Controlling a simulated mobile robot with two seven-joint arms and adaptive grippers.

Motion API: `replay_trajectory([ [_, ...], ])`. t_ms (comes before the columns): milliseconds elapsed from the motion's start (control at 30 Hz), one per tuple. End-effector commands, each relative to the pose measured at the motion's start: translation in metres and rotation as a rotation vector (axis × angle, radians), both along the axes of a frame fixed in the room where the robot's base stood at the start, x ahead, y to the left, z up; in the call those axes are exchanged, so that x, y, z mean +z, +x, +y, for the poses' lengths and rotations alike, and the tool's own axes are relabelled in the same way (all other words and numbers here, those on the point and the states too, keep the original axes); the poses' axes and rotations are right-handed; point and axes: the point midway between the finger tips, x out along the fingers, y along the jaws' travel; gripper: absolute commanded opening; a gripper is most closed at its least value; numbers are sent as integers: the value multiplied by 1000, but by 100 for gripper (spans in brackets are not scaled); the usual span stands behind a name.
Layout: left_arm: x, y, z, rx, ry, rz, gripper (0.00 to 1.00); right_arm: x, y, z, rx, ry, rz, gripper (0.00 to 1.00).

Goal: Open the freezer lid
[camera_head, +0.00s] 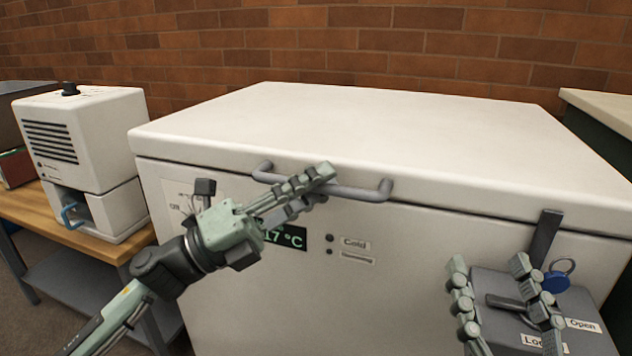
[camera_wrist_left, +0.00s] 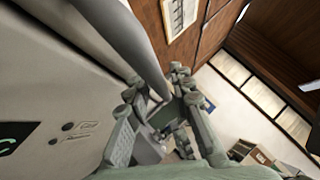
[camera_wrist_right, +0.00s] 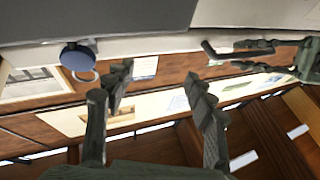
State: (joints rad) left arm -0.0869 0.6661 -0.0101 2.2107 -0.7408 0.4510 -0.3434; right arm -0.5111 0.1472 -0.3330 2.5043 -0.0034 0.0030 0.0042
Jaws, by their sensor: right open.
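The white chest freezer (camera_head: 230,270) stands in front of me with its white lid (camera_head: 370,130) down. A grey bar handle (camera_head: 365,192) runs along the lid's front edge. My left gripper (camera_head: 318,184) is at the middle of the handle, one finger above the bar and one below, and looks shut on it. The handle (camera_wrist_left: 133,40) runs in between the fingers in the left wrist view. My right gripper (camera_head: 489,264) is open and empty in front of the grey lock box (camera_head: 490,285). A dark latch strap (camera_head: 545,238) and a blue key tag (camera_head: 556,281) show there.
A white machine (camera_head: 105,130) stands on a wooden table (camera_head: 95,238) at the left. A counter (camera_head: 605,108) stands close at the right. A brick wall (camera_head: 400,40) is behind the freezer. The lid's top is bare.

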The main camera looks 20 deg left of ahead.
Motion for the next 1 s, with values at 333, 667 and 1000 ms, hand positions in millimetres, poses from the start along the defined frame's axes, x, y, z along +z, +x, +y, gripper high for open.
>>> replay_trajectory([
  [333, 0, 0, 0, 0, 0, 0, 5, 0, 0, 0, 0, 0, 1, 55],
  [667, 0, 0, 0, 0, -1, 1, 0, 0, 0, 0, 0, 1, 0, 55],
  [1000, 7, 1, 0, 0, 0, 0, 0, -18, 10, -4, -15, -49, 89, 55],
])
